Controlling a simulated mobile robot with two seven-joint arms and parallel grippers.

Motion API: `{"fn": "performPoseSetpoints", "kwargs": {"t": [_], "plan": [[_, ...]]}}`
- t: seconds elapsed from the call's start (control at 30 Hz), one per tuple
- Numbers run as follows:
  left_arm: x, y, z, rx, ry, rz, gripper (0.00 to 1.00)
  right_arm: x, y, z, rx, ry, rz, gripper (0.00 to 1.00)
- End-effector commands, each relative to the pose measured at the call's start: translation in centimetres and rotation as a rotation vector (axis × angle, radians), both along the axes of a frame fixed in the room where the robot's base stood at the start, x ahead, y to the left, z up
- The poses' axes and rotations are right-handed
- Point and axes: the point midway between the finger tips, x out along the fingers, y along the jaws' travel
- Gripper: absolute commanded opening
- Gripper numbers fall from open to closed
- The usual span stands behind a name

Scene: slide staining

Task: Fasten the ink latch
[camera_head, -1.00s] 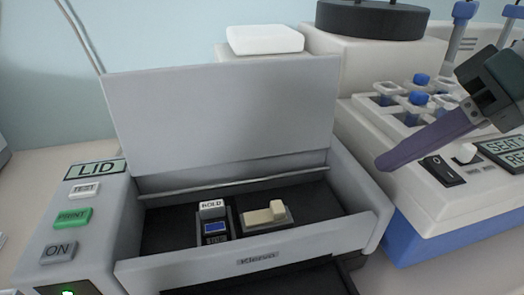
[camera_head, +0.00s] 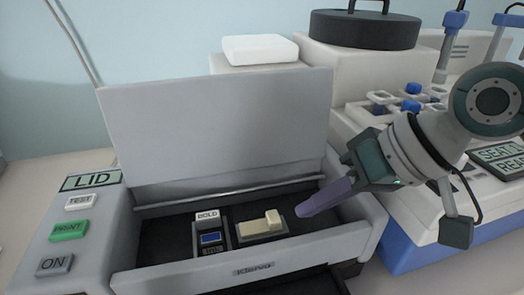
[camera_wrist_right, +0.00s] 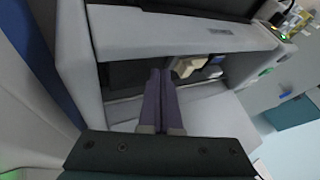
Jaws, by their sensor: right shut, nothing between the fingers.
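A grey printer (camera_head: 250,268) stands with its lid (camera_head: 222,120) raised. Inside its dark bay sits a cream latch (camera_head: 262,225) with a raised tab at its right end, in a grey holder. Left of it is a blue ink cartridge (camera_head: 211,240) under a white BOLD label (camera_head: 208,215). My right gripper (camera_head: 301,211) is shut and empty, its purple fingers slanting down into the bay just right of the latch, apparently apart from it. In the right wrist view the shut fingers (camera_wrist_right: 160,80) point at the bay, with the cream latch (camera_wrist_right: 188,66) beside them. My left gripper is out of view.
TEST, PRINT (camera_head: 69,231) and ON buttons line the printer's left panel. A white machine with blue-capped tubes (camera_head: 411,105) stands to the right, behind my right arm. A white box (camera_head: 260,48) and a dark round lid (camera_head: 366,27) are behind the printer.

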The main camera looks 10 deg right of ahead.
Motion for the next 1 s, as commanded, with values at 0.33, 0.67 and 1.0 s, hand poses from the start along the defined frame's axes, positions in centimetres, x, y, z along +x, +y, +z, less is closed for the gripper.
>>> {"fn": "performPoseSetpoints", "kwargs": {"t": [0.33,0.67,1.0], "plan": [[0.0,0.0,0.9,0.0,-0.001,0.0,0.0,-0.1,2.1,0.1,-0.001,0.0,-0.001,0.0],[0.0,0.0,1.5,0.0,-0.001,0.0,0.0,-0.2,3.0,0.3,0.002,0.003,0.0,0.0],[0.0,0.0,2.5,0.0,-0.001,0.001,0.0,-0.2,6.1,0.1,0.003,0.001,-0.001,0.0]]}}
